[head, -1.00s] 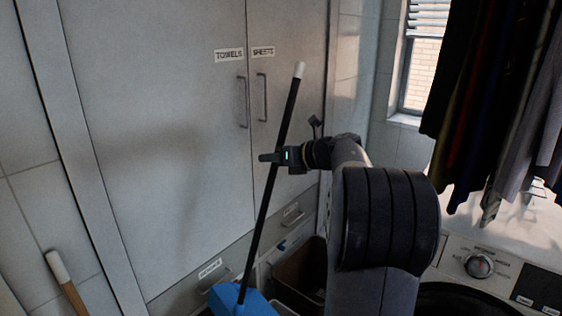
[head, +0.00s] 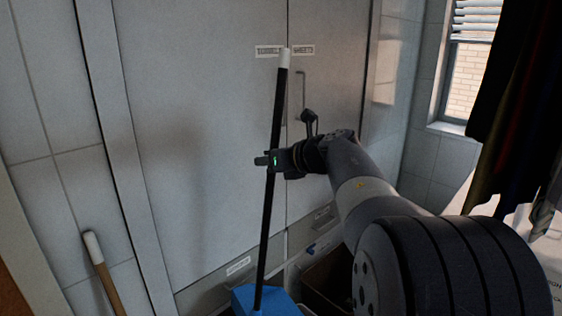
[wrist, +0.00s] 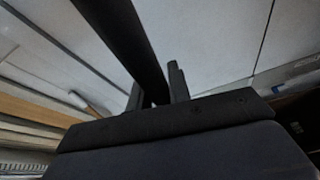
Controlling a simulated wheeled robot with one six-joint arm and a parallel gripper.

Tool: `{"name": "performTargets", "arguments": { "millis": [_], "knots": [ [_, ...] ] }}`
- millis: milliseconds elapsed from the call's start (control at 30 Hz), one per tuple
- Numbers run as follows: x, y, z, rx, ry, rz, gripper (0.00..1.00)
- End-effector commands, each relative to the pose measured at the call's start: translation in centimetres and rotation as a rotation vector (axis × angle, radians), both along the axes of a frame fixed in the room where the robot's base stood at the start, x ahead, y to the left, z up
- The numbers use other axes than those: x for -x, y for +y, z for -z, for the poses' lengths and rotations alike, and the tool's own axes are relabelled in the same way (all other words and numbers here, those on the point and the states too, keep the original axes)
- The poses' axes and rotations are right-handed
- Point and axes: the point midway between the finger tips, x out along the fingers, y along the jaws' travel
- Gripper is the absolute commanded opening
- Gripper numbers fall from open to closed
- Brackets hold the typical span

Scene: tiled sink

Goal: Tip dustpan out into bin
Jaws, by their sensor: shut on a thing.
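The dustpan has a blue pan (head: 262,301) at the bottom edge of the head view and a long black handle (head: 269,215) with a white tip. The handle stands nearly upright, leaning slightly. My gripper (head: 268,160) is shut on the handle at about its middle. In the wrist view the dark handle (wrist: 125,40) runs up between the fingers (wrist: 155,90). The pan's contents are not visible. A brown open-topped bin (head: 330,275) stands to the right of the pan, partly hidden by my arm.
Tall grey cupboard doors (head: 200,130) with labels stand close behind the handle. A wooden stick with a white tip (head: 100,265) leans at the left. Dark clothes (head: 515,110) hang at the right, beside the window (head: 470,75).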

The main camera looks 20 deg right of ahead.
Motion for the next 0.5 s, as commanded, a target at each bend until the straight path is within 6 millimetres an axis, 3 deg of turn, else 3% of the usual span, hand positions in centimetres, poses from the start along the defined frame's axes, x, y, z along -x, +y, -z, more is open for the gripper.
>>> {"name": "performTargets", "arguments": {
  "millis": [500],
  "knots": [
    [0.9, 5.8, -0.8, 0.095, -0.017, -0.003, 0.0]
  ]
}}
